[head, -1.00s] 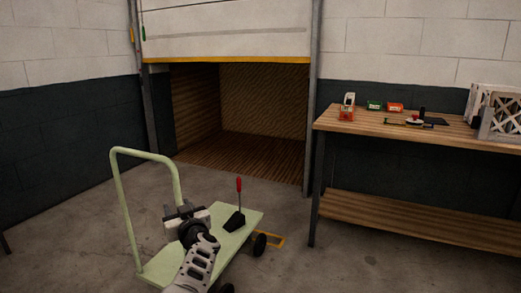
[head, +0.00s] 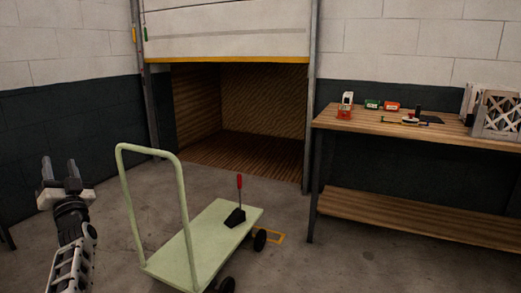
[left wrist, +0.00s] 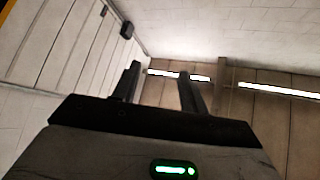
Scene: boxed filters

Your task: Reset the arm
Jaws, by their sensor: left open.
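My left gripper (head: 60,173) is raised at the left of the head view, left of the cart's handle and apart from it. Its two dark fingers point up and stand apart with nothing between them. In the left wrist view the fingers (left wrist: 160,85) are also spread and empty, with the ceiling and its lights behind them. My right gripper is in neither view.
A pale green cart (head: 180,260) with a tall handle stands in the middle, carrying a red-knobbed lever (head: 237,215). Behind it is an open bay (head: 240,110). A wooden workbench (head: 420,135) with small items stands at right.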

